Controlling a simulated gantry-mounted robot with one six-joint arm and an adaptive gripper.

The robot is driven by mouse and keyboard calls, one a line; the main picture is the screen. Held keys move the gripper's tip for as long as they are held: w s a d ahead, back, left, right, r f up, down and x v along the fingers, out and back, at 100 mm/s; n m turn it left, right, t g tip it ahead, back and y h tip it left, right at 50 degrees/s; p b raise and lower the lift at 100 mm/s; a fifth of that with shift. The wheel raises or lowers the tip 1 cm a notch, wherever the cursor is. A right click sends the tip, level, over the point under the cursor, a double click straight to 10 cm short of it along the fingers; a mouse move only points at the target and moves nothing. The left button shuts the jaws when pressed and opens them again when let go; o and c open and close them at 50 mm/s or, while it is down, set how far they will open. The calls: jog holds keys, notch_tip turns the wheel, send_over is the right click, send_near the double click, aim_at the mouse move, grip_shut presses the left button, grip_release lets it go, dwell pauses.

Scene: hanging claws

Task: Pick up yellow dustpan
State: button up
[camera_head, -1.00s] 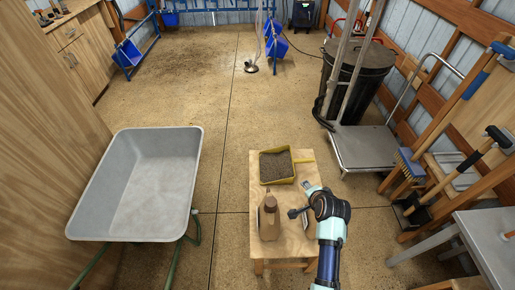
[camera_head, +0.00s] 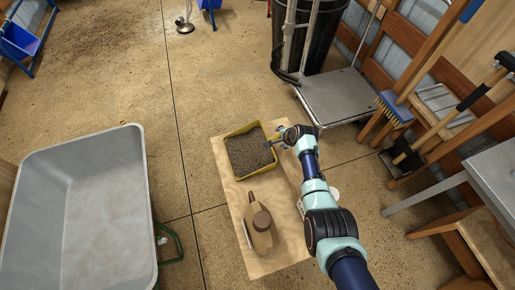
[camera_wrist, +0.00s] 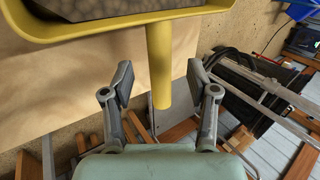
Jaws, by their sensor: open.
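The yellow dustpan (camera_head: 231,133) lies on the small wooden table, filled with dark grey-brown granular material. In the wrist view its yellow rim (camera_wrist: 110,24) runs along the top, and its handle (camera_wrist: 160,65) points down toward the gap between my fingers. My gripper (camera_head: 280,140) is at the dustpan's right side, by the handle. In the wrist view my gripper (camera_wrist: 160,88) is open, with one finger on each side of the handle's end; the fingers appear apart from it.
A grey wheelbarrow (camera_head: 85,200) is at left. A platform trolley (camera_head: 340,97), black bin (camera_head: 320,45), broom (camera_head: 396,108) and metal table (camera_head: 490,185) are at right. Floor between wheelbarrow and table is clear.

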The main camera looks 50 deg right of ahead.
aim_at(279, 138)
jog(key=b+x, duration=0.4)
jog(key=shift+a+f+b, duration=0.1)
jog(key=shift+f+b, duration=0.2)
jog(key=shift+b, duration=0.1)
jog(key=shift+w+d+f+b, duration=0.2)
jog(key=shift+w+f+b, duration=0.1)
jog(key=shift+b, duration=0.2)
jog(key=shift+r, duration=0.1)
jog(key=shift+c, duration=0.3)
grip_shut()
